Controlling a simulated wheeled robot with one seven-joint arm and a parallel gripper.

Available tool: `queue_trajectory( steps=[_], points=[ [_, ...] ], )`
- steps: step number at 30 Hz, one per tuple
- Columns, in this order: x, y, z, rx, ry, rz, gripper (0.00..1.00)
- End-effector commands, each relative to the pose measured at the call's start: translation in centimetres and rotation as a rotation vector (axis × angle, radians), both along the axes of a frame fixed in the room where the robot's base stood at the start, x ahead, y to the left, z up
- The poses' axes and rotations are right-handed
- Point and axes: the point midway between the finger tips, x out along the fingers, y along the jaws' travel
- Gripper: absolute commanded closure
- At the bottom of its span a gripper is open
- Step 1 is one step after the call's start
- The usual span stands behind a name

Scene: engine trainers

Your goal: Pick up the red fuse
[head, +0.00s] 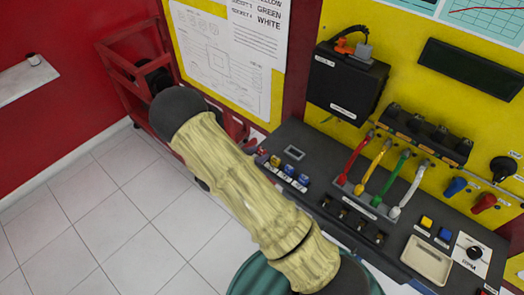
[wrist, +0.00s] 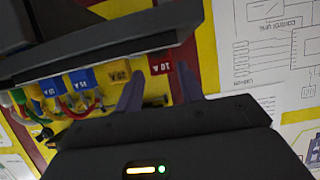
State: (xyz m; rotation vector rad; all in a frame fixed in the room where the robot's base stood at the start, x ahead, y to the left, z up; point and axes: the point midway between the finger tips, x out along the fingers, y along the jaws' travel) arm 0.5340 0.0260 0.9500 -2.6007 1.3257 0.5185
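The red fuse (wrist: 160,63), marked 10 A, sits at the end of a row of fuses in the wrist view. In the head view the red fuse (head: 262,151) is at the left end of the dark console, just beside my arm. My gripper (wrist: 160,75) is open, its two fingers pointing at the fuse row. The red fuse appears between the fingertips, with the left finger near the gap beside the yellow fuse. I cannot tell how far the tips are from it. My arm hides the gripper in the head view.
A yellow fuse (wrist: 118,72) and blue fuses (wrist: 82,80) stand close beside the red one. The console (head: 330,215) also carries coloured cables (head: 385,170) and a beige tray (head: 427,260). A black box (head: 345,85) hangs on the yellow panel. A red cart (head: 135,65) stands left.

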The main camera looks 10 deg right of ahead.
Motion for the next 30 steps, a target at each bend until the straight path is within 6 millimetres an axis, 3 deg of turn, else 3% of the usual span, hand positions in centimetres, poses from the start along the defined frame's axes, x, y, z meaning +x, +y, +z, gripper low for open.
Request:
queue_trajectory(
  steps=[11,24,30],
  points=[
    [0.2,-0.3,-0.1,0.0,0.0,0.0,0.62],
    [3.0,-3.6,-2.2,-0.001,0.001,-0.001,0.62],
    [3.2,-3.7,-2.5,0.001,-0.001,0.001,0.62]
  ],
)
